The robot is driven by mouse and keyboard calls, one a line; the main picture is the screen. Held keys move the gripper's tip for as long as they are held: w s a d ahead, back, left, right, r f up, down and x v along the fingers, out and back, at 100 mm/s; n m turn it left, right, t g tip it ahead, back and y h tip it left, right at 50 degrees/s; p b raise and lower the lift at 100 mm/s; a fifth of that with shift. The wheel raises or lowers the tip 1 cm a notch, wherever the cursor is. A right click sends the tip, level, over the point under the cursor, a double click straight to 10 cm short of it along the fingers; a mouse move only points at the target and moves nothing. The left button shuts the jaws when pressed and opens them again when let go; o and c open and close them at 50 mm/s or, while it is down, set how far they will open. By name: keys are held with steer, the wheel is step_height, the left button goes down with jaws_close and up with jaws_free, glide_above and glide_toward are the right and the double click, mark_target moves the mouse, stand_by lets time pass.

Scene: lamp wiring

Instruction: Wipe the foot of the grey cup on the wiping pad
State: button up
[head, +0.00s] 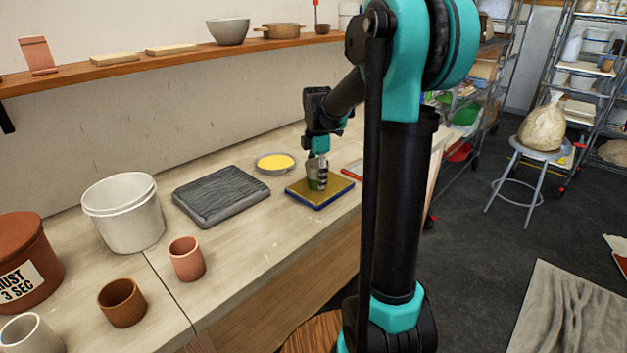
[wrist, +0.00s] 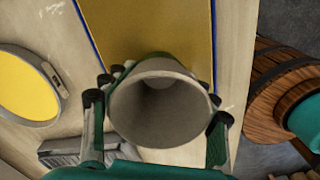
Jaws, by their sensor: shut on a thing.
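The grey cup (head: 312,177) is upright in my gripper (head: 318,167), over the middle of the wiping pad (head: 334,190). The pad is a yellow sponge-like slab with a blue edge, lying on the bench. In the wrist view I look into the open mouth of the grey cup (wrist: 158,108), with my gripper's (wrist: 158,100) fingers closed on both its sides. The pad (wrist: 150,30) shows beyond it. The cup's foot is down at the pad's surface or very close to it; I cannot tell whether they touch. The foot is hidden in the wrist view.
A round dish with yellow contents (head: 276,162) and a dark grey ridged slab (head: 221,195) lie left of the pad. A white bucket (head: 124,220), a pink cup (head: 186,260) and a brown cup (head: 121,303) stand farther left. A red-handled tool (head: 351,174) lies behind the pad.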

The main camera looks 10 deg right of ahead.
mark_target(329, 179)
steer(key=shift+w+d, duration=0.85)
steer(key=shift+d, duration=0.3)
steer(key=shift+w+d, duration=0.85)
steer(key=shift+d, duration=0.3)
steer(key=shift+s+a, duration=0.8)
steer(key=shift+a, duration=0.3)
steer(key=shift+s+a, duration=0.8)
steer(key=shift+a, duration=0.25)
steer(key=shift+s+a, duration=0.8)
steer(key=shift+a, duration=0.3)
steer(key=shift+w+d, duration=0.8)
steer(key=shift+d, duration=0.3)
steer(key=shift+w+d, duration=0.8)
steer(key=shift+d, duration=0.25)
steer(key=shift+w+d, duration=0.8)
steer(key=shift+d, duration=0.3)
steer(key=shift+s+a, duration=0.8)
steer(key=shift+a, duration=0.3)
steer(key=shift+s+a, duration=0.8)
steer(key=shift+a, duration=0.25)
steer(key=shift+s+a, duration=0.8)
steer(key=shift+a, duration=0.3)
